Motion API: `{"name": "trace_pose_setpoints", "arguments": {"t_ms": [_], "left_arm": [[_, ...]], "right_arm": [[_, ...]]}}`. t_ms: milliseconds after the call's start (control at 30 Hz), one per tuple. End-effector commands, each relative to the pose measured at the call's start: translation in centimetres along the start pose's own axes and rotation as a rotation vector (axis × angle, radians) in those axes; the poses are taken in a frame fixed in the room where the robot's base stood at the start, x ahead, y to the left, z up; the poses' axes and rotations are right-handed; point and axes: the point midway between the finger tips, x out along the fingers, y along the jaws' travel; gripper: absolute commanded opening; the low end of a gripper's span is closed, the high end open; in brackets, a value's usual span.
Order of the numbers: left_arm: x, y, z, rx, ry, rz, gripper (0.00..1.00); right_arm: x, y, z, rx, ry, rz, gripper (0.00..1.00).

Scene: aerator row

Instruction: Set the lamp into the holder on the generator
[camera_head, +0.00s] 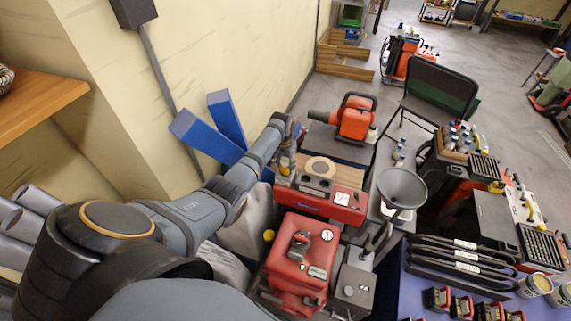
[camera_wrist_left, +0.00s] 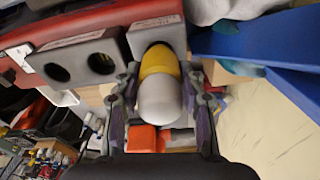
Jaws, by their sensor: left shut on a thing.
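The lamp has a white dome and a yellow base. In the left wrist view, my left gripper (camera_wrist_left: 160,78) is shut on the lamp (camera_wrist_left: 158,101), one finger on each side. The yellow base is at the end hole of the grey holder (camera_wrist_left: 125,45); I cannot tell how deep it sits. Two other dark holes of the holder look empty. In the head view, my left gripper (camera_head: 287,157) is at the left end of the red generator (camera_head: 318,204), with little of the lamp showing. The generator's red side (camera_wrist_left: 85,35) also shows in the wrist view. My right gripper is out of view.
A red canister-like machine (camera_head: 300,255) stands in front of the generator, and a grey funnel (camera_head: 402,187) to its right. An orange machine (camera_head: 354,117) is behind. Blue beams (camera_head: 210,138) lean near the wall at left. Open floor lies beyond the chair (camera_head: 438,88).

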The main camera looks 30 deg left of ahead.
Motion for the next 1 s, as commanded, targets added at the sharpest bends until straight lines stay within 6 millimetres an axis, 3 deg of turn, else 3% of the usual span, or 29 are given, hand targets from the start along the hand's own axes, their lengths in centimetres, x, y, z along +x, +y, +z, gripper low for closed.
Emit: {"name": "trace_pose_setpoints", "arguments": {"t_ms": [733,767,933,1000], "left_arm": [[1.9,0.0,0.2,0.0,0.0,0.0,0.07],[1.9,0.0,0.2,0.0,0.001,0.0,0.41],[1.8,0.0,0.2,0.0,0.0,0.0,0.64],[1.8,0.0,0.2,0.0,0.0,0.0,0.66]], "right_arm": [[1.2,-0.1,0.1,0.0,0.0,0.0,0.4],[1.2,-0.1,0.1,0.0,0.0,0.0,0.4],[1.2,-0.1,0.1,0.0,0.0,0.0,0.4],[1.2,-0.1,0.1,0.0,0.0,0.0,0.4]]}}
